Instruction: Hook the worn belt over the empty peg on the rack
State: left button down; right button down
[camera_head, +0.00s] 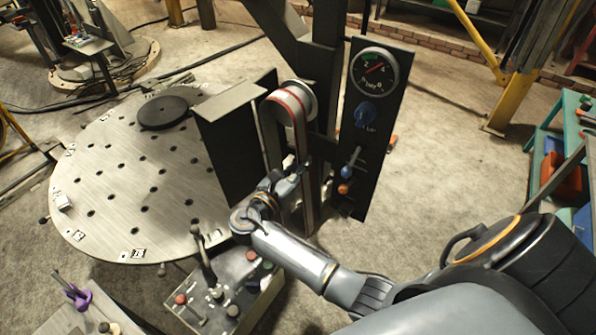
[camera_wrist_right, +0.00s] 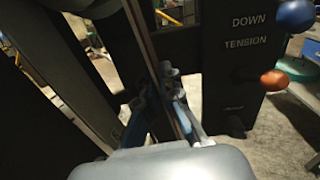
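A belt (camera_head: 300,137) with a red stripe runs over the round pulley (camera_head: 293,101) at the top of the belt machine and hangs down its front. My right gripper (camera_head: 291,180) is at the lower stretch of this belt. In the right wrist view the belt (camera_wrist_right: 148,38) runs edge-on down between the two blue fingers of the gripper (camera_wrist_right: 160,98). The fingers look apart, with a dark gap on the left side of the belt. Contact is unclear. I cannot make out a rack with an empty peg. My left gripper is not in view.
A dark guard plate (camera_head: 235,150) stands left. A control box (camera_head: 232,292) with a lever is below, and a round perforated table (camera_head: 110,195) lies left.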

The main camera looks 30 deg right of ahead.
jog(key=shift+p+v, duration=0.65)
jog(key=shift+v, duration=1.9)
